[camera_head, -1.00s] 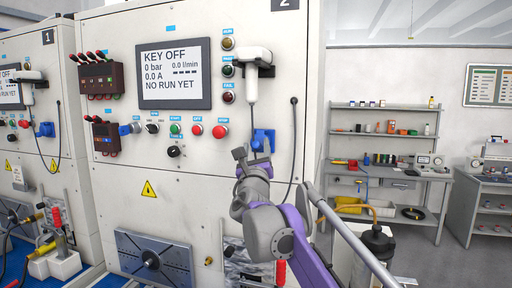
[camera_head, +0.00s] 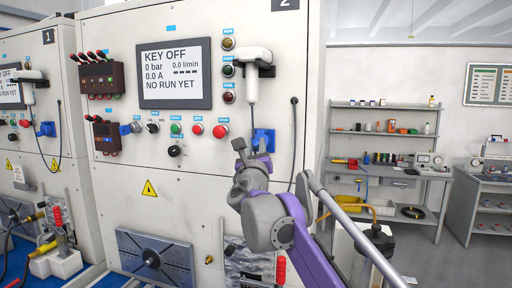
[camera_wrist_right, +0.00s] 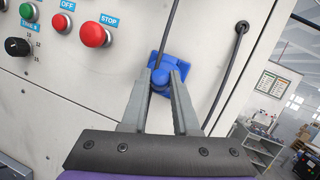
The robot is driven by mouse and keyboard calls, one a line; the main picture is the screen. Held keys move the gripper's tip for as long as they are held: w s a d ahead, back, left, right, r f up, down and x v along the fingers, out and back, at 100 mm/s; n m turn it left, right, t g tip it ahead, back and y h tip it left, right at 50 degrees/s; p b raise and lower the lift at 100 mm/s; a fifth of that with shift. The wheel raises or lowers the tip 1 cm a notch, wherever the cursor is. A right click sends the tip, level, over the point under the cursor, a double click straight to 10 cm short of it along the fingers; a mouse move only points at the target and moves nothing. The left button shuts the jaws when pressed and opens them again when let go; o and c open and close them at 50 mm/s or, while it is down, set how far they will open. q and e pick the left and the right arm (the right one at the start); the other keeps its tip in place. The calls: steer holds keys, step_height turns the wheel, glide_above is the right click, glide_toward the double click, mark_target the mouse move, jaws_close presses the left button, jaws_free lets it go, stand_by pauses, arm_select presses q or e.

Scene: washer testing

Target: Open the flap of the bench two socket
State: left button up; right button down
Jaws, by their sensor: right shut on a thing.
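The blue bench two socket (camera_head: 263,136) is on the front panel of the machine marked 2, under a white hanging device. My right gripper (camera_head: 252,146) is in front of it, hiding its lower left part. In the right wrist view, the socket's blue square plate (camera_wrist_right: 180,66) shows beyond the fingertips (camera_wrist_right: 164,80). The rounded blue flap (camera_wrist_right: 160,88) sits between the fingers, which are shut on it. How far the flap is swung is hard to tell. My left gripper is not in view.
A white device (camera_head: 254,58) hangs above the socket, and its thin dark cable crosses the socket in the wrist view. A cable grommet (camera_wrist_right: 242,27) is to the right. Red stop button (camera_head: 220,131) and other knobs are to the left. A grey rail (camera_head: 350,235) is at lower right.

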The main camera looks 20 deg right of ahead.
steer(key=shift+s+r+g, duration=0.15)
steer(key=shift+r+g, duration=0.4)
steer(key=shift+g, duration=0.05)
steer(key=shift+s+a+r+m+g+y, duration=0.15)
steer(key=shift+r+m+g+y, duration=0.5)
steer(key=shift+g, duration=0.55)
steer(key=shift+r+g, duration=0.15)
steer(key=shift+g, duration=0.15)
steer(key=c, duration=0.7)
jaws_free()
steer(key=shift+o, duration=0.2)
